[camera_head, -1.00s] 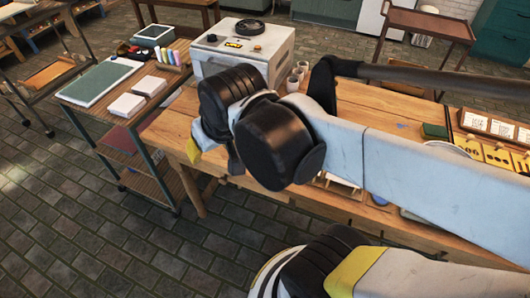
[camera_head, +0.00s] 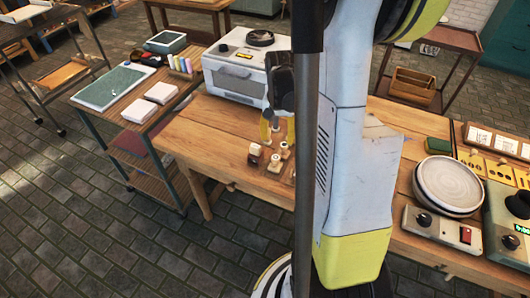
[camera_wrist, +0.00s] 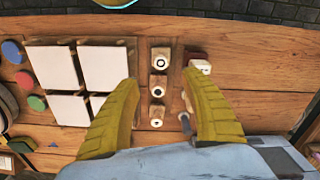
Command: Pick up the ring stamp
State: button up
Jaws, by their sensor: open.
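Several small stamps stand on the wooden table. In the wrist view, one pale stamp (camera_wrist: 160,60) has a dark ring-like mark on its top; another pale stamp (camera_wrist: 157,92) below it has a dark dot. I cannot tell for sure which one is the ring stamp. In the head view, light wooden stamps (camera_head: 275,163) and a dark brown stamp (camera_head: 254,153) show at the table's near edge. My gripper (camera_wrist: 160,78) is open and empty, its yellow fingers spread on both sides of the stamp column. In the head view my gripper (camera_head: 278,131) hangs above the stamps.
White square tiles (camera_wrist: 52,68) and coloured discs (camera_wrist: 25,80) lie left of the stamps in the wrist view. A white oven (camera_head: 232,75) stands behind the stamps. A round turntable (camera_head: 449,185) is at the right. My arm hides the table's middle.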

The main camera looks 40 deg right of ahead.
aim_at(276, 157)
notch_tip(276, 157, down, 10)
jog(key=b, duration=0.4)
jog(key=shift+a+f+b, duration=0.15)
jog(key=shift+f+b, duration=0.1)
jog(key=shift+b, duration=0.15)
jog(key=shift+r, duration=0.1)
jog(key=shift+c, duration=0.2)
grip_shut()
